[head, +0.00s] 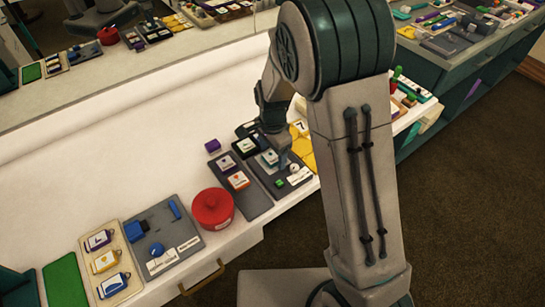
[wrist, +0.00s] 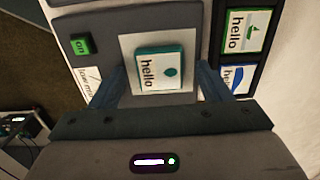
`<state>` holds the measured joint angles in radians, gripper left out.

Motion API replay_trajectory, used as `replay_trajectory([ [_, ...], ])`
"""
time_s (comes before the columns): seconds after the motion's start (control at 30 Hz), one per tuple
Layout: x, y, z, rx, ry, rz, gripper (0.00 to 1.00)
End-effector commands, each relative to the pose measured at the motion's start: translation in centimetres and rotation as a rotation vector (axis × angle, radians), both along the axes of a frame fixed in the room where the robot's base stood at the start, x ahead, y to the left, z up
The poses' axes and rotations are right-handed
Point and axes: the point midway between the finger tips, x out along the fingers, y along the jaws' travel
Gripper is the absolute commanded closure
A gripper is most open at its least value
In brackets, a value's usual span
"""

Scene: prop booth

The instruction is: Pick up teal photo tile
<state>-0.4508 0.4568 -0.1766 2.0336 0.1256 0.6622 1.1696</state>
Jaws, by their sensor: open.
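The teal photo tile (wrist: 160,70) has teal edges, a white face, the word "hello" and a teal drop. It lies on a white square of a dark grey board (wrist: 145,18). My gripper (wrist: 160,82) is open, with one finger on each side of the tile. I cannot tell whether the fingers touch it. In the head view my gripper (head: 277,148) points down over the grey board, and the tile (head: 270,157) shows just beside it, partly hidden.
A green "on" block (wrist: 80,44) sits on the board. A neighbouring dark tray holds a green boat tile (wrist: 243,30) and a blue-marked tile (wrist: 236,78).

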Motion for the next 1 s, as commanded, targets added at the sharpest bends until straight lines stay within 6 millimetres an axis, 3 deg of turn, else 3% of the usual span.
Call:
replay_trajectory([
  [0.27,0.0,0.0,-0.5,0.001,-0.001,0.000,0.29],
  [0.43,0.0,0.0,-0.4,0.001,-0.001,0.000,0.74],
  [0.47,0.0,0.0,-0.4,0.001,-0.001,0.000,0.77],
  [0.8,0.1,0.0,-0.2,0.002,-0.002,0.000,0.78],
  [1.0,0.1,0.1,1.6,0.002,-0.005,0.001,0.78],
])
